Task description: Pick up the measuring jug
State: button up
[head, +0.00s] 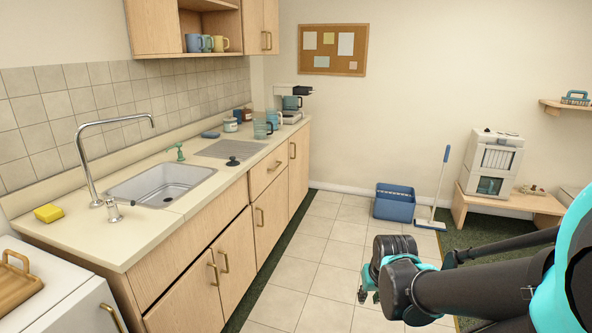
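Two clear bluish vessels stand side by side on the far part of the counter in the head view. The nearer one (260,129) looks like a jug with a handle, and the other (273,117) stands just behind it. They are too small to tell which is the measuring jug. My gripper (367,295) is low over the tiled floor, right of the counter and well apart from both vessels. It points down and is partly hidden by my own wrist, so its opening is unclear.
The counter (146,232) holds a sink (162,184), tall tap, yellow sponge (48,213), white-and-blue tins and a coffee maker (291,103). A blue bin (394,203) and broom (434,200) stand by the back wall. The tiled floor beside the cabinets is clear.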

aim_at(273, 113)
jog(key=i+l+z, duration=0.15)
jog(key=i, duration=1.9)
